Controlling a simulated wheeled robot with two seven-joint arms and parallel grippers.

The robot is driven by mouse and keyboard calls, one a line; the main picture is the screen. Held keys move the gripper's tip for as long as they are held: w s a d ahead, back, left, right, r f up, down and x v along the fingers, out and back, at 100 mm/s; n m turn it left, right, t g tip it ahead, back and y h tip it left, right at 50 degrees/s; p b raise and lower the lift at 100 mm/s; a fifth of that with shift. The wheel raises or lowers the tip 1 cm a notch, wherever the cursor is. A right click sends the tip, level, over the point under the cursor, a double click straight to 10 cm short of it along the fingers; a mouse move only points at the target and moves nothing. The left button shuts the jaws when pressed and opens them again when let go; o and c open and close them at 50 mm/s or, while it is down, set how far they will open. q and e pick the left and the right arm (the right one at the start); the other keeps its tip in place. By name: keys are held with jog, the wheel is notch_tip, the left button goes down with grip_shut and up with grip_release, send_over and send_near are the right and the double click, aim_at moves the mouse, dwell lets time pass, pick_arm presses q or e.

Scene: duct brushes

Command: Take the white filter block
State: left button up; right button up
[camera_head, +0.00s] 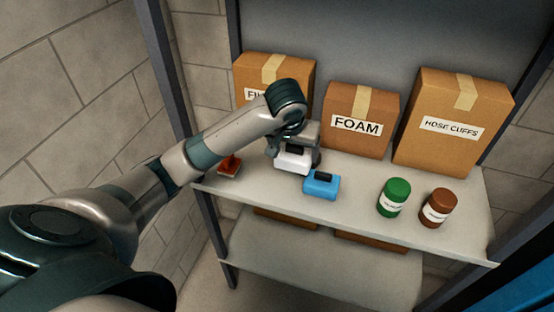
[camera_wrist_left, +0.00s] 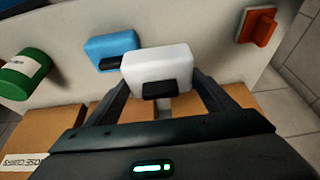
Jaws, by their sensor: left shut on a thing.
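The white filter block (camera_head: 292,160) is at my left gripper (camera_head: 297,155) in the head view, above the shelf near the FOAM box. In the left wrist view the white block (camera_wrist_left: 158,68) has a black handle on its near side and sits between the two fingers of the left gripper (camera_wrist_left: 165,88), which is shut on it. I cannot tell whether the block touches the shelf. My right gripper does not show in either view.
A blue block (camera_head: 321,185) stands just right of the white block. A red-orange item (camera_head: 230,164) is to its left. A green jar (camera_head: 394,197) and brown jar (camera_head: 438,207) stand farther right. Boxes labelled FOAM (camera_head: 357,121) and HOSE CUFFS (camera_head: 453,124) line the back of the shelf (camera_head: 350,210).

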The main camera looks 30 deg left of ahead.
aim_at(310, 157)
pick_arm(q)
jog(key=d+r, duration=0.2)
jog(key=d, duration=0.1)
jog(key=shift+w+d+r, duration=0.15)
jog(key=shift+w+d, duration=0.1)
jog(key=shift+w, duration=0.15)
jog(key=shift+d+r, duration=0.2)
jog(key=shift+d, duration=0.2)
